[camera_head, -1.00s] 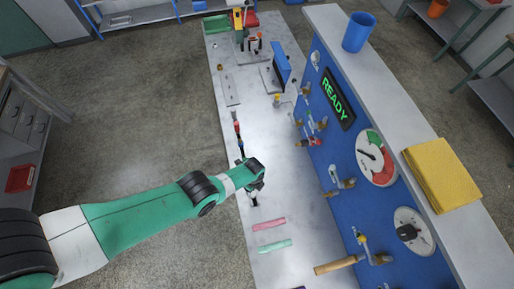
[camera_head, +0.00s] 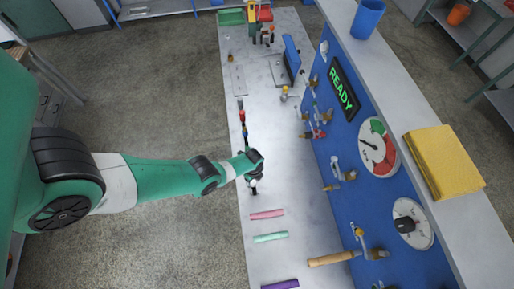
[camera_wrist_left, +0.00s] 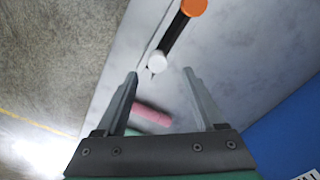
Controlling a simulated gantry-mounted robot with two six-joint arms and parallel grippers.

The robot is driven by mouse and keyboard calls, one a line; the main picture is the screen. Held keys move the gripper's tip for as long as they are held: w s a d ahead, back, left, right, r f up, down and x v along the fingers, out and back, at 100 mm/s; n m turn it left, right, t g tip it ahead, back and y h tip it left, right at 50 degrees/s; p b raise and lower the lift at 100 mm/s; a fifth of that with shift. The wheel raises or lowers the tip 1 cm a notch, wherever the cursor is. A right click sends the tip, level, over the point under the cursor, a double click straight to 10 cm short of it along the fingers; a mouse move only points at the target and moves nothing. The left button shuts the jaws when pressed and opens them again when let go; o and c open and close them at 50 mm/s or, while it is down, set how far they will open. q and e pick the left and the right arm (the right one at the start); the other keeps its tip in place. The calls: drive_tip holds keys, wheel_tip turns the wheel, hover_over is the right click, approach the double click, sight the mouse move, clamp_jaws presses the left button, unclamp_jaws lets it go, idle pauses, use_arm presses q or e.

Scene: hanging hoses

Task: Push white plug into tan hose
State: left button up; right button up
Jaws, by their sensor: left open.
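A white plug (camera_wrist_left: 157,62) shows in the left wrist view as the pale round end of a dark rod with an orange far end. My left gripper (camera_wrist_left: 160,74) is open, with one finger on each side of the white end; I cannot tell whether they touch it. In the head view my left gripper (camera_head: 254,178) is over the bench, and the arm hides the plug. The tan hose (camera_head: 331,260) sticks out to the left from a brass fitting on the blue panel, lower right of my gripper. My right gripper is not in view.
Pink (camera_head: 266,214), mint (camera_head: 270,237) and purple (camera_head: 280,285) hose pieces lie on the grey bench (camera_head: 300,220). The blue panel (camera_head: 345,215) with valves and gauges stands along the bench's right side. A blue cup (camera_head: 367,17) and yellow cloth (camera_head: 443,162) are on its top ledge.

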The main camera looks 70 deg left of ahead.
sight(253, 182)
use_arm(q)
drive_tip(key=f+b, duration=0.5)
drive_tip(key=shift+s+f, duration=0.2)
drive_tip(key=shift+s, duration=0.1)
drive_tip(key=shift+r, duration=0.15)
clamp_jaws()
